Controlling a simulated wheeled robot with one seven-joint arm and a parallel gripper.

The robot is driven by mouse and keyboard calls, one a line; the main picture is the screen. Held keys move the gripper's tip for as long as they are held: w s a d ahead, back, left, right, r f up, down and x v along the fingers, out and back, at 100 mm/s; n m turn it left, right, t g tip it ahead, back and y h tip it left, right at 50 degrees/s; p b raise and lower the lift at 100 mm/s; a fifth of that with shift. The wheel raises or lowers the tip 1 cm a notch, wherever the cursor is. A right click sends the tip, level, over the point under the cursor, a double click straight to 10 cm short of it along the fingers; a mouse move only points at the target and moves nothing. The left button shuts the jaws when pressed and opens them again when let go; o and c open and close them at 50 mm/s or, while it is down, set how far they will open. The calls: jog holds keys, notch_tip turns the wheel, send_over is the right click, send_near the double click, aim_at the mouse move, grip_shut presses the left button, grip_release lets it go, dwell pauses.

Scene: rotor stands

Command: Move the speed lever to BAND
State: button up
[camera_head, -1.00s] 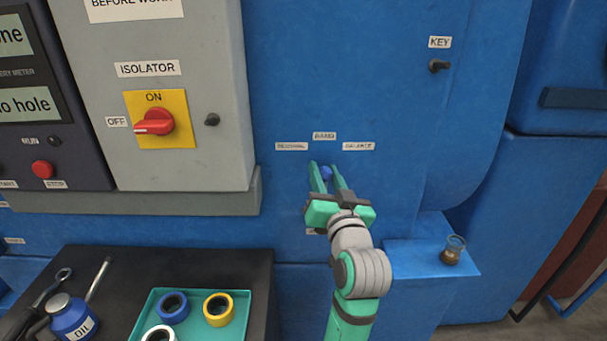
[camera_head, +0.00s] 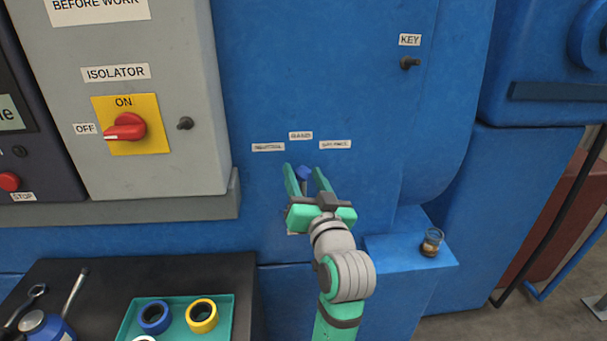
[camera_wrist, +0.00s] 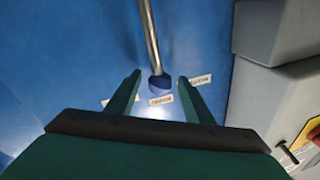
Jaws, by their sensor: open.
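The speed lever is a metal rod (camera_wrist: 150,35) with a blue knob (camera_wrist: 160,84) in the wrist view; the knob also shows in the head view (camera_head: 304,173). The BAND label (camera_head: 301,135) is above the knob, with a label reading roughly NEUTRAL (camera_head: 268,147) to its left and BALANCE (camera_head: 335,144) to its right. My gripper (camera_head: 303,169) is open, its green fingers on either side of the knob. In the wrist view, gaps show between the knob and both fingers, and the BAND label (camera_wrist: 160,100) lies just below the knob.
A grey isolator box (camera_head: 190,80) with a red switch (camera_head: 125,127) juts out on the left. A teal tray (camera_head: 178,335) with rings is on the dark bench (camera_head: 100,275) below.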

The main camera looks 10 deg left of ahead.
jog(key=r+v, duration=0.1)
jog(key=v, duration=0.8)
jog(key=shift+s+d+f, duration=0.2)
jog(key=shift+s+f, duration=0.2)
jog(key=shift+f, duration=0.1)
jog(key=shift+f, duration=0.1)
jog(key=s+d+f+m+h, duration=0.15)
jog(key=s+f, duration=0.25)
jog(key=f, duration=0.5)
jog(key=s+d+f+m+h, duration=0.1)
jog(key=s+d+f+h, duration=0.2)
jog(key=f, duration=0.6)
jog(key=s+d+f+m+h, duration=0.15)
jog(key=s+f, duration=0.25)
jog(key=f, duration=0.5)
jog(key=s+f+n, duration=0.1)
jog(key=s+f, duration=0.2)
jog(key=s, duration=0.6)
jog(key=s+a+f+n+g+h, duration=0.1)
jog(key=s+f, duration=0.2)
jog(key=s, duration=0.6)
jog(key=s+f+n+g, duration=0.1)
jog(key=s+f, duration=0.2)
jog(key=s, duration=0.6)
jog(key=shift+a+h, duration=0.3)
